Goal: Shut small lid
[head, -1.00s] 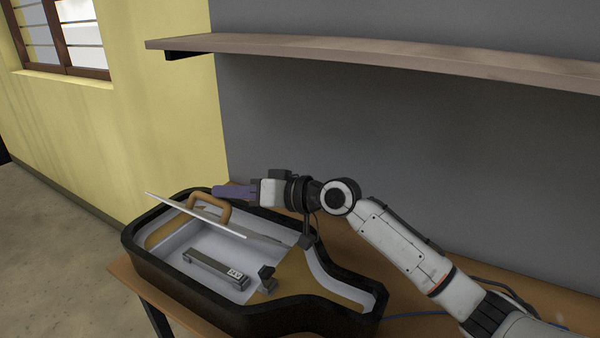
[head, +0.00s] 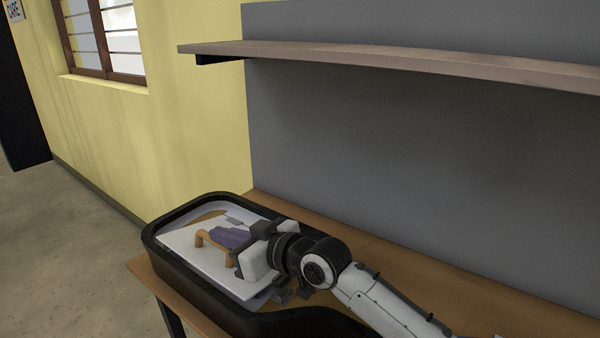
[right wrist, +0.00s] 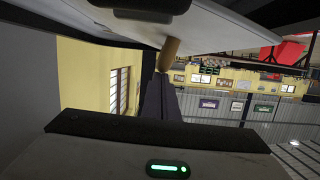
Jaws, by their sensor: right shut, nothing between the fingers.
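The small lid (head: 190,262) is a white panel with a tan handle (head: 201,243). It lies low over the open part of the black-rimmed box (head: 160,258). In the head view it looks nearly flat; I cannot tell whether it is fully seated. My right gripper (head: 228,238), with purple fingers, is shut and empty, on the lid's upper side beside the handle. I cannot tell if the fingers touch it. In the right wrist view the lid (right wrist: 225,25) spans the top, and the handle (right wrist: 169,52) is near the purple fingers (right wrist: 158,100). My left gripper is not in view.
The box stands on a wooden table (head: 385,262) against a grey panel (head: 400,160). A wooden shelf (head: 400,68) juts out above. My right arm covers the box's right part. The table has free room behind the arm.

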